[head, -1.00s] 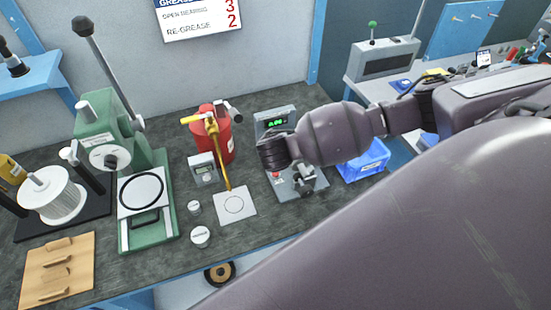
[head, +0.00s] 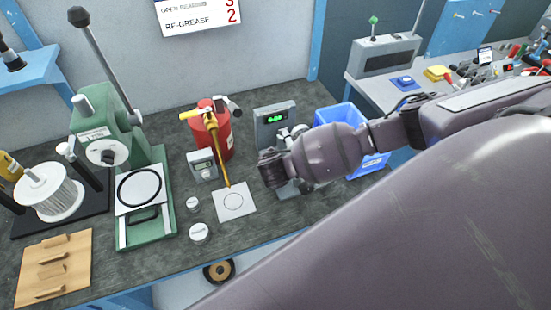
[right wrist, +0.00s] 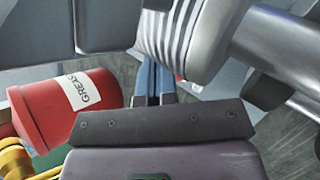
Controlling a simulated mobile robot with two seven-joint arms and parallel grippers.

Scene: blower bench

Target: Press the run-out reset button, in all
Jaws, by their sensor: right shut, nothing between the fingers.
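The run-out tester (head: 273,116) is a grey unit with a lit green display, standing on the bench in the head view. My right gripper (head: 268,168) is over the front of its base and hides the place where a red button showed earlier. In the right wrist view my right gripper's fingers (right wrist: 155,82) are shut together and empty, beside a ribbed metal part (right wrist: 175,30). A small red spot (right wrist: 178,78) shows just right of the fingers; I cannot tell if it is the button or if the fingers touch it. My left gripper is not in view.
A red grease can (head: 212,130) with a yellow-handled tool stands left of the tester, also in the right wrist view (right wrist: 65,105). A blue bin (head: 372,165) stands right. A green press (head: 120,150) is further left. A white card (head: 234,203) lies in front.

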